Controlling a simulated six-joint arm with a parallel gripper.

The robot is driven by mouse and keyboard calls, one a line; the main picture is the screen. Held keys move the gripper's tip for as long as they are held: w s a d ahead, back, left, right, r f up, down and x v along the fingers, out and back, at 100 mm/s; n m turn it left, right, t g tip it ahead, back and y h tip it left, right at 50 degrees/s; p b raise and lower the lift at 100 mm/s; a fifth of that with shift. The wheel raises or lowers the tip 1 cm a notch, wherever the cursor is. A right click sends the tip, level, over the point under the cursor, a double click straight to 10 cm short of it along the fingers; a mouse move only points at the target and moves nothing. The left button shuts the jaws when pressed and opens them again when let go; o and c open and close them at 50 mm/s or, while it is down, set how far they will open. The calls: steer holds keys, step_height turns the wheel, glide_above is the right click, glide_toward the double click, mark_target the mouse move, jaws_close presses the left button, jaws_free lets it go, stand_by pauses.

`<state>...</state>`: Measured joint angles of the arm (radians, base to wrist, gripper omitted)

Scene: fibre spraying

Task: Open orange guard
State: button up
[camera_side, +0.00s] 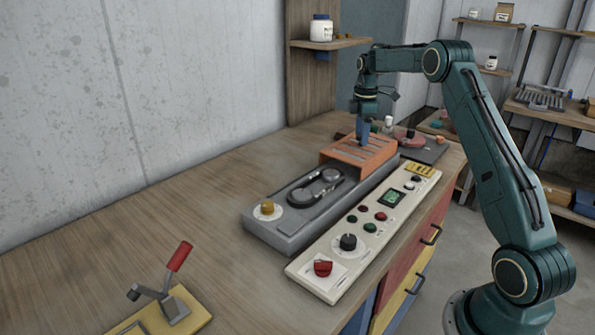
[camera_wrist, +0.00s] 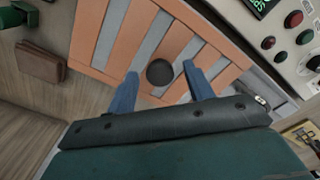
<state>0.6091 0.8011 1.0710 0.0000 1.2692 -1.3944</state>
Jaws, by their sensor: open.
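The orange guard (camera_side: 358,152) is a slatted cover lying over the far end of a grey machine (camera_side: 268,228) on the workbench. In the wrist view the orange guard (camera_wrist: 122,50) fills the upper middle, with grey showing between its slats. A dark round knob (camera_wrist: 160,72) shows on it. My gripper (camera_side: 364,140) is above the guard, pointing down. In the wrist view its two blue fingers (camera_wrist: 160,85) are apart, one on each side of the knob. I cannot tell whether they touch it. In the side view the knob is hidden by the fingers.
A cream control panel (camera_side: 333,262) with buttons and a small screen lies along the machine's right side. A red-handled lever (camera_side: 179,256) stands at the front left. Small items sit on a dark mat (camera_side: 428,150) behind the guard. The bench's left side is clear.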

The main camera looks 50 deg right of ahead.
step_height(320, 180, up, 14)
steer(key=shift+f, duration=0.15)
stand_by(0.7)
stand_by(0.4)
